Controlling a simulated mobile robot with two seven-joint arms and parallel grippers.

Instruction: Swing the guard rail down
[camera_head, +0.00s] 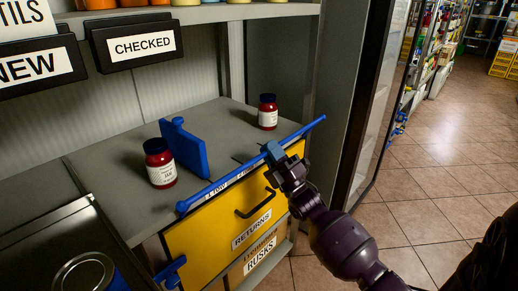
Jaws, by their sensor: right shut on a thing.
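The guard rail (228,180) is a long blue bar. It runs slantwise along the front edge of the grey shelf, from its left end near the middle of the picture up to its free-looking right end. My right gripper (271,153) is shut on the rail, right of its middle. The gripper's fingers hide the short piece of rail between them. My left gripper is not in view.
Two dark-lidded red jars, a near one (160,164) and a far one (268,112), stand on the shelf (225,118). A blue upright divider (184,148) is between them. A yellow drawer front (220,230) with a dark handle is below the rail. Tiled floor lies right.

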